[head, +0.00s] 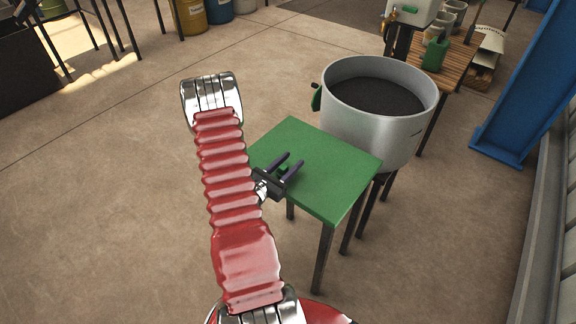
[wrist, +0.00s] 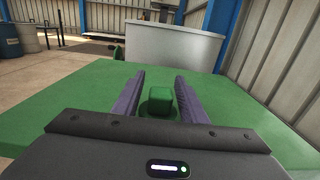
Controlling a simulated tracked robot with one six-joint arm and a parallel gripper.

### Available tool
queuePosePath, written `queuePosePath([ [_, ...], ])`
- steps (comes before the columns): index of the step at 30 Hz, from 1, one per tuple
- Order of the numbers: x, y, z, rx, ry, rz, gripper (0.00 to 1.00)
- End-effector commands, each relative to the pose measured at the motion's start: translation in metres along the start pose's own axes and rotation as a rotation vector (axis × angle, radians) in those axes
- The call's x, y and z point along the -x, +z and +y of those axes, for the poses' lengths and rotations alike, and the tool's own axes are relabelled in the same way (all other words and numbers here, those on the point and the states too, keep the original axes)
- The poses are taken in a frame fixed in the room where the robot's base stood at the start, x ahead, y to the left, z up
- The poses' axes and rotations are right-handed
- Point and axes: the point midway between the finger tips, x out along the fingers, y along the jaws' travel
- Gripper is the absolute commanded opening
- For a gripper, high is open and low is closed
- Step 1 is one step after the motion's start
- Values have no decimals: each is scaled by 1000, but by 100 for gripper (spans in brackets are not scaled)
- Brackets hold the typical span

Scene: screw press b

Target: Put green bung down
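The green bung (wrist: 160,101) is a small green block on the green table (head: 315,150), and its dark shadow lies around its base. It also shows as a small green spot in the head view (head: 283,171). My gripper (head: 294,159) is low over the tabletop, level with it, its dark fingers pointing away from me. In the wrist view the fingers (wrist: 160,75) stand on both sides of the bung with a visible gap on each side, so the gripper is open. The bung's underside is hidden.
A large grey vat (head: 370,135) filled with dark material stands just behind the table, with a green fitting (head: 316,97) on its left side. A blue steel column (head: 530,85) is at right. A slatted wooden bench (head: 455,60) stands farther back.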

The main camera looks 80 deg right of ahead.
Motion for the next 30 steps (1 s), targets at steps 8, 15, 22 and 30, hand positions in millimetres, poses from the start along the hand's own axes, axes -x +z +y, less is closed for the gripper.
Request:
queuePosePath([
  [8,0,1,0,0,0,0,39],
  [15,13,2,2,0,3,1,39],
  [22,43,2,2,1,4,1,39],
  [30,78,2,2,2,4,1,39],
])
